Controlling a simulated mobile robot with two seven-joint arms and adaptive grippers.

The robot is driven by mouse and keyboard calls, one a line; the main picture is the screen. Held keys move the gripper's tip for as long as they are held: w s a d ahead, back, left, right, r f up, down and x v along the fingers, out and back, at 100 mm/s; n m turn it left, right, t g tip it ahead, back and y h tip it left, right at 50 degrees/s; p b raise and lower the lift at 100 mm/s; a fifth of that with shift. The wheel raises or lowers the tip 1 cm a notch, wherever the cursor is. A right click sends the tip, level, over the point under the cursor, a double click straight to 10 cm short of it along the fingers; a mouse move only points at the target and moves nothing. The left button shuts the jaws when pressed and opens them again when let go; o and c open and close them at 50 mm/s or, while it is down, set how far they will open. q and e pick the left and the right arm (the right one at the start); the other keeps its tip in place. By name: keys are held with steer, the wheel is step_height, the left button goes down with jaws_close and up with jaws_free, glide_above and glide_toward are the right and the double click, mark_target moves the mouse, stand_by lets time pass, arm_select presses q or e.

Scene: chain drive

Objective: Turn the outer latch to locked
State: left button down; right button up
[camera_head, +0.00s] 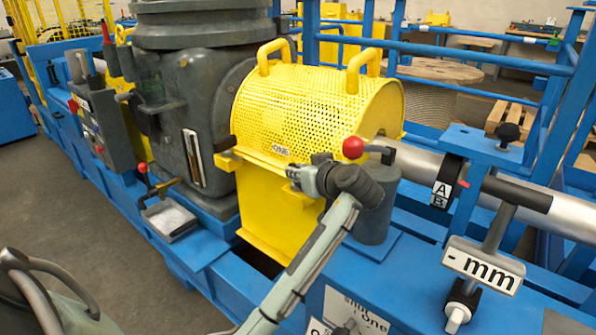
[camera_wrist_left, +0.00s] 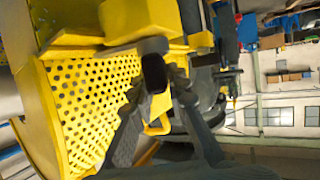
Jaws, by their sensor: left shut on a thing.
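The yellow perforated guard (camera_head: 290,110) stands closed over the drive, with two yellow handles on top. My left gripper (camera_head: 298,176) is at the guard's lower front edge. It is shut on a small dark latch handle (camera_wrist_left: 155,72), which shows between its fingertips (camera_wrist_left: 154,85) in the left wrist view. The fingers hide most of the outer latch in the head view, so I cannot tell its turned position. Another latch (camera_head: 229,159) with a dark end sits at the guard's left front corner. My right gripper is not in view.
A grey cylinder (camera_head: 372,215) and a red ball knob (camera_head: 353,147) stand close to the right of my left gripper. A grey machine housing (camera_head: 195,90) is on the left. A metal shaft (camera_head: 425,168) runs right, past blue rails. Open floor (camera_head: 75,195) lies at the left.

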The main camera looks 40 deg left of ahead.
arm_select(q)
steer(key=shift+n+g, duration=0.3)
steer(key=c, duration=1.5)
jaws_free()
